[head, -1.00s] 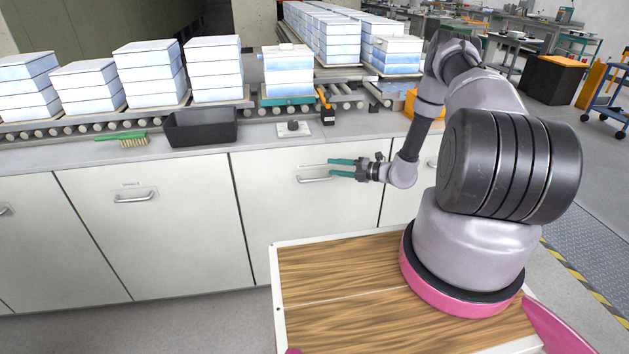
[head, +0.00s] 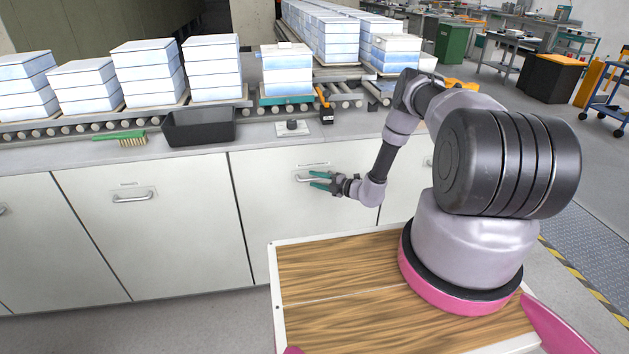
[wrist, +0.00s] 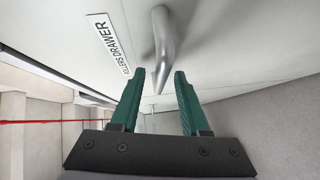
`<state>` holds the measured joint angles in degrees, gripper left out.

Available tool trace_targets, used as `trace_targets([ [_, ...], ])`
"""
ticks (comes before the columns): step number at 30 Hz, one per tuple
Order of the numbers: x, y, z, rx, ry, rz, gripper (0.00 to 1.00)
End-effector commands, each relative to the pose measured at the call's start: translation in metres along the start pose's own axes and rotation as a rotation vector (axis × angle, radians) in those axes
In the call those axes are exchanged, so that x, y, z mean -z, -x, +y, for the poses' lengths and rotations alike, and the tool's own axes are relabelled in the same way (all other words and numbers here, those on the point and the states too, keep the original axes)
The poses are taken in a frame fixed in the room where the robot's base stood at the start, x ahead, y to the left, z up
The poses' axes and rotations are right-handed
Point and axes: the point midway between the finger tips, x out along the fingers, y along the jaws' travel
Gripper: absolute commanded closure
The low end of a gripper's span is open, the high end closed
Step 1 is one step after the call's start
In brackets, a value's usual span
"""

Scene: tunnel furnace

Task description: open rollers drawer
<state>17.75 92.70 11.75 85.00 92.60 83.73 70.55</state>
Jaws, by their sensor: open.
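The rollers drawer (head: 270,200) is a white front panel under the counter, flush with its neighbours. Its metal bar handle (head: 303,179) is partly behind my fingers in the head view. In the wrist view the handle (wrist: 162,45) stands out from the panel, beside a label (wrist: 108,42) reading "ROLLERS DRAWER", partly cut off. My gripper (head: 314,180) has green fingers, open and empty. In the wrist view the gripper (wrist: 155,75) has the near end of the handle between its fingertips or just beyond them; contact cannot be told.
Another drawer with a handle (head: 132,197) is to the left. On the counter are a black bin (head: 198,128), a green brush (head: 122,136) and a small plate with a knob (head: 292,128). Stacked white-blue boxes (head: 212,68) stand on the roller conveyor behind. Grey floor is clear below left.

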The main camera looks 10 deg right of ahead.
Motion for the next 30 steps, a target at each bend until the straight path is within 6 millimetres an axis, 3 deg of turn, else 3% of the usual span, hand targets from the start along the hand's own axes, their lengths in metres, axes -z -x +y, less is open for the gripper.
trace_targets([
  [11,0.0005,-0.008,-0.0001,0.0,0.0,0.001,0.54],
  [13,0.0004,-0.0079,-0.0001,0.0,0.0,0.001,0.73],
  [15,0.0004,-0.0078,0.0,0.0,0.0,0.001,1.0],
  [30,0.0002,-0.0076,0.0001,0.0,0.001,0.001,1.0],
])
